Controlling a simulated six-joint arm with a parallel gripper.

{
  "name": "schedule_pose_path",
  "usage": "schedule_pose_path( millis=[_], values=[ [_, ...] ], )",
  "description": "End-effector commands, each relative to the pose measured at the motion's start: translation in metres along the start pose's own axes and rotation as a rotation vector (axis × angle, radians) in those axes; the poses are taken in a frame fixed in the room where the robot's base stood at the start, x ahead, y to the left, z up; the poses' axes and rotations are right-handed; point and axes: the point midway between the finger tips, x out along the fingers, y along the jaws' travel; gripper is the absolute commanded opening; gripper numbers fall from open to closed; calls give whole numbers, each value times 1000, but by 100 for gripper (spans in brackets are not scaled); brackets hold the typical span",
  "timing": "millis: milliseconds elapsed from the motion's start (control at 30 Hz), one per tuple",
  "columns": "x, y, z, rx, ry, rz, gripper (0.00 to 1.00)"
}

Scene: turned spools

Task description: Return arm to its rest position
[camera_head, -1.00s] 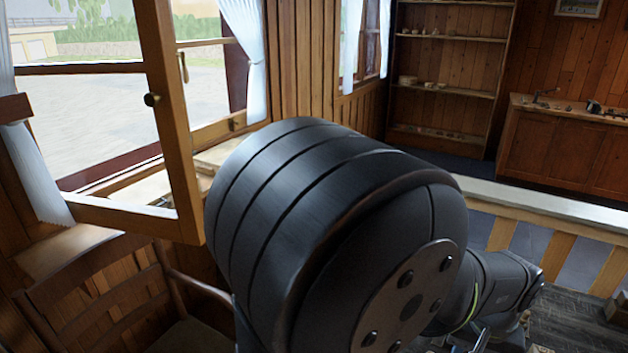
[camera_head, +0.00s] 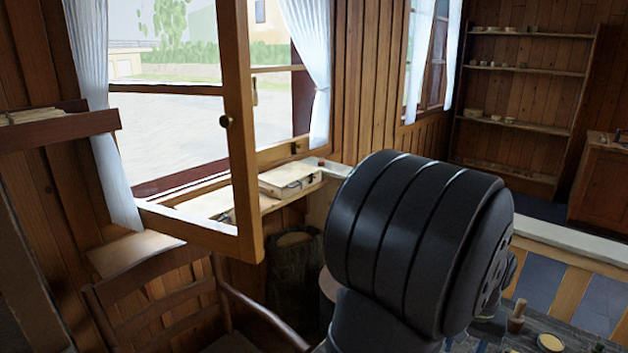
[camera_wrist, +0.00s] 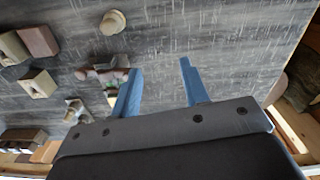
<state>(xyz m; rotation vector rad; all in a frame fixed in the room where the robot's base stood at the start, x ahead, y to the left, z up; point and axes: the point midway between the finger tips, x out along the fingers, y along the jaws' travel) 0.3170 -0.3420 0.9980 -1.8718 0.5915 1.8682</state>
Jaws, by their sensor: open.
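My gripper (camera_wrist: 157,82) shows in the wrist view with its two blue fingers spread apart. Nothing is between the fingers, and the dark scratched tabletop lies beyond them. In the head view my dark arm fills the lower middle and right, and the fingers cannot be made out there.
In the wrist view a round pale piece (camera_wrist: 113,22), a brown figure-like piece (camera_wrist: 105,72) and several blocks (camera_wrist: 38,84) are on the tabletop (camera_wrist: 225,35), mostly left. The head view shows an open window sash (camera_head: 243,140), a wooden chair (camera_head: 165,300) and a small peg-like piece (camera_head: 516,316).

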Motion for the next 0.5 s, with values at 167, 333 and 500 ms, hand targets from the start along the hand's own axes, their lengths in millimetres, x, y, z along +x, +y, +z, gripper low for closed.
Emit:
schedule_pose_path(
  millis=[167,333,500],
  values=[
    [2,-31,-17,-31,-1,0,41],
    [3,-61,-30,-56,-1,0,41],
    [5,-93,-40,-80,-2,0,41]
  ],
)
